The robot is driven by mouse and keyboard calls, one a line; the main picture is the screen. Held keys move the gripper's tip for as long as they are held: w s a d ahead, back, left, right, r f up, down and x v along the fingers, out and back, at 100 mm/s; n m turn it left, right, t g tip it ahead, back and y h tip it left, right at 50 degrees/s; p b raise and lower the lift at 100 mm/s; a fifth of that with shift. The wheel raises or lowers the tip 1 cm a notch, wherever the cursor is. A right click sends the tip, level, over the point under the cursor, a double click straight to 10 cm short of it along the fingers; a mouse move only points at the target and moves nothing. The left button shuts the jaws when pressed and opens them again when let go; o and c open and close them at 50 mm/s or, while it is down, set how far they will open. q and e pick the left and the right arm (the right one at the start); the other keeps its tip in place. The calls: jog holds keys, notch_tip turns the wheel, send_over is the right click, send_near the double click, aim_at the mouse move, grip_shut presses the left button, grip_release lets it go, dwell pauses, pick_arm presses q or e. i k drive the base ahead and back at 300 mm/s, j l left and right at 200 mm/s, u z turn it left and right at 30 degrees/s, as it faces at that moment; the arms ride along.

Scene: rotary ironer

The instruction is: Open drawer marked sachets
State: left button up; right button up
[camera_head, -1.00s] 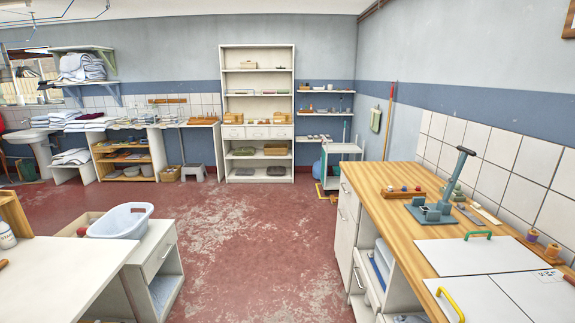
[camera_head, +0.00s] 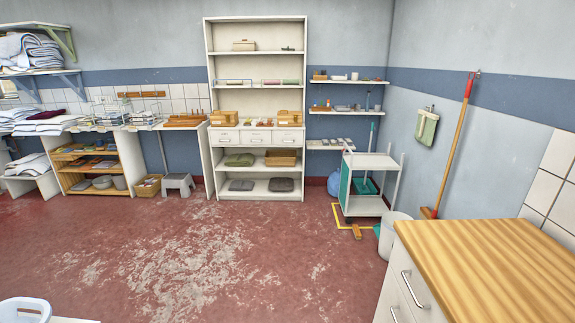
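A tall white shelf unit (camera_head: 214,70) stands against the back wall. It has a row of three small white drawers at mid height: a left drawer (camera_head: 225,137), a middle drawer (camera_head: 257,137) and a right drawer (camera_head: 290,137). All three look shut. Small marks show on their fronts, but they are too small to read, so I cannot tell which is marked sachets. Another white drawer front with a metal handle (camera_head: 413,290) is on the wooden-topped counter at the lower right. Neither of my grippers is in view.
Open red floor (camera_head: 230,250) lies before the shelf unit. A white trolley (camera_head: 369,185) and a pale bin (camera_head: 393,235) stand right of it, a grey step stool (camera_head: 178,184) left. The wooden counter (camera_head: 490,265) fills the lower right; a white basin (camera_head: 25,310) shows lower left.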

aim_at(280, 138)
jog(key=i, duration=6)
jog(key=u, duration=0.5)
jog(key=i, duration=0.05)
